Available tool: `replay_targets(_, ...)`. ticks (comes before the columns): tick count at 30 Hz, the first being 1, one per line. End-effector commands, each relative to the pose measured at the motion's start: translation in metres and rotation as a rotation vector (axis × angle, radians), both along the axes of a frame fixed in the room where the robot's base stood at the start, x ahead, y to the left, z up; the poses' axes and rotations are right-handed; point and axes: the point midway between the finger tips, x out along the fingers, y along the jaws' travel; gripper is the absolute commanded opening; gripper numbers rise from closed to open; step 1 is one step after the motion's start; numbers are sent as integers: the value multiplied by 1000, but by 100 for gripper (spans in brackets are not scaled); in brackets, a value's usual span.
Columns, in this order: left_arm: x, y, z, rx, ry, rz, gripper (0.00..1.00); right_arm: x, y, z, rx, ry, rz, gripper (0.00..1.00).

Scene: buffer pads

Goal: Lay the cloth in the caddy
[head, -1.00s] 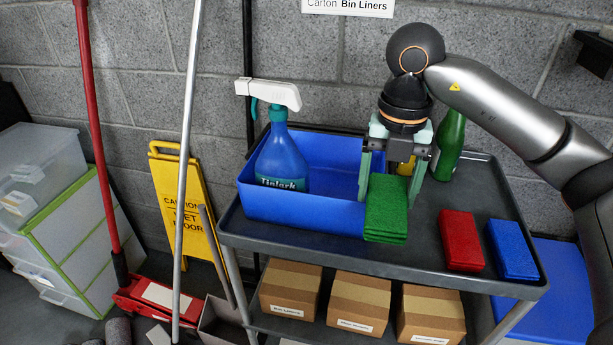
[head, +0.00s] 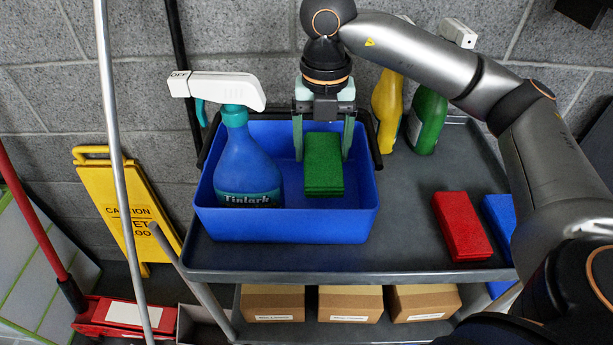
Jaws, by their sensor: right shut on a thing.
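The green folded cloth (head: 323,165) is held between the fingers of my right gripper (head: 323,140), which is shut on it. The cloth hangs over the right part of the blue caddy (head: 300,224), inside its outline in the picture. I cannot tell whether the cloth touches the caddy floor. A blue spray bottle (head: 246,165) with a white trigger head stands upright in the caddy's left part. My left gripper is not in view.
The caddy stands on a grey cart top (head: 400,225). A red pad (head: 462,226) and a blue pad (head: 499,218) lie to its right. A yellow bottle (head: 387,105) and a green bottle (head: 427,120) stand behind. Boxes (head: 350,302) sit on the lower shelf.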

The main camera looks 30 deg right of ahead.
Motion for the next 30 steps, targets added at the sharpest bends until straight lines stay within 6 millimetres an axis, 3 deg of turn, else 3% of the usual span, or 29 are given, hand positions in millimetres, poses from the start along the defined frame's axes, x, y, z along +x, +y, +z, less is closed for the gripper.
replay_targets(3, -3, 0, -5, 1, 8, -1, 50, -1, 0, -20, 0, 1, 0, 26)
replay_targets(8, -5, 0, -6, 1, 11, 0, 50, 0, 0, -31, 0, 0, 0, 26)
replay_targets(15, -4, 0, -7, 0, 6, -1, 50, 0, 0, -62, 0, 1, 1, 26)
replay_targets(27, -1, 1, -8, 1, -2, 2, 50, 0, 0, -70, 1, -1, 1, 26)
replay_targets(28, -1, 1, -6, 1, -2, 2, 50, 0, 0, -68, 0, -1, 1, 83)
replay_targets(30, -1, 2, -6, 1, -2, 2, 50, 0, 0, -68, 1, -1, 1, 91)
